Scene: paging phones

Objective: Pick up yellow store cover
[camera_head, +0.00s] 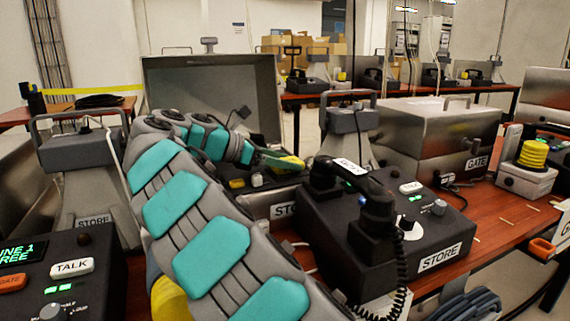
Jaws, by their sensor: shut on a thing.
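My gripper (277,158) is at the end of my teal-and-grey arm, low over an open metal case. It is shut on a small yellow piece, which I take to be the yellow store cover (291,162). The fingers and the case edge hide part of it. I cannot tell whether the cover is clear of what is under it. The case (283,194) has its lid (212,84) raised behind my arm and a partly hidden label starting "STO". The dark STORE phone unit (425,238), with a black handset (352,180), stands just right of my gripper.
A TALK unit (73,268) stands at front left. A closed metal GATE case (437,125) stands at right, with a stack of yellow discs (533,153) beyond it. A coiled cord (400,275) hangs in front. More phone units line the rear table.

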